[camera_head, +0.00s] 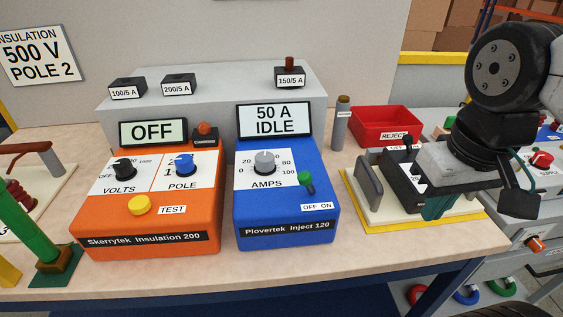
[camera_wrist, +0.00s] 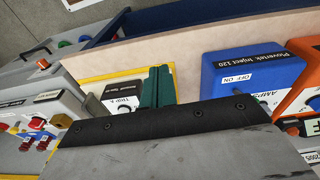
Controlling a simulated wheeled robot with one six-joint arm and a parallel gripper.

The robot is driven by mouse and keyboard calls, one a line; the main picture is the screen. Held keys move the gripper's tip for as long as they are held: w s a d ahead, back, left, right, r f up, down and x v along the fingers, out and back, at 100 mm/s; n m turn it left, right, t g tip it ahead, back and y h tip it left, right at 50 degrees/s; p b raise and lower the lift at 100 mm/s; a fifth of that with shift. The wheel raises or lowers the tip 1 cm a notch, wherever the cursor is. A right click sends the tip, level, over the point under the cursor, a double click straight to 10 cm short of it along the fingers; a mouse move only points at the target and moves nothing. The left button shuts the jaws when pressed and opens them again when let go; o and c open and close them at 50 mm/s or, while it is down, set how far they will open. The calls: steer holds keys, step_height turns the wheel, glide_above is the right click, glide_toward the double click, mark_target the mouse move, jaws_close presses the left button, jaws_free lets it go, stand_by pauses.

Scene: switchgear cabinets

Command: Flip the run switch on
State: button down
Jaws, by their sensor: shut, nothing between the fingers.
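The run switch (camera_head: 305,181) is a small green-tipped toggle at the right of the blue Plovertek Inject 120 box (camera_head: 283,226). Its lever leans to the left, towards the OFF side of the OFF ON label (camera_head: 317,207). The box's display (camera_head: 274,119) reads 50 A IDLE. My gripper (camera_head: 437,207), with teal fingers, is shut and empty. It is to the right of the blue box, apart from it, over the yellow-edged stand. In the wrist view, the shut fingers (camera_wrist: 157,87) are left of the blue box (camera_wrist: 252,75); the toggle is not clear there.
An orange Skerrytek Insulation 200 box (camera_head: 140,221) stands left of the blue box, its display OFF. A red reject bin (camera_head: 383,127) and a grey cylinder (camera_head: 341,125) are behind. The yellow-edged stand (camera_head: 400,225) is under my gripper. Bare bench lies in front of the boxes.

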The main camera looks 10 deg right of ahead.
steer(key=w+a+r+n+g+h, duration=0.2)
steer(key=w+a+r+n+h, duration=0.2)
steer(key=w+a+n, duration=0.75)
steer(key=s+a+n+t+h, duration=0.1)
steer(key=s+a+n+h, duration=0.1)
steer(key=a+n, duration=1)
steer(key=a+h, duration=0.1)
steer(key=a, duration=0.4)
steer(key=shift+a+f+t, duration=0.15)
steer(key=shift+a+t, duration=0.05)
steer(key=shift+t, duration=0.2)
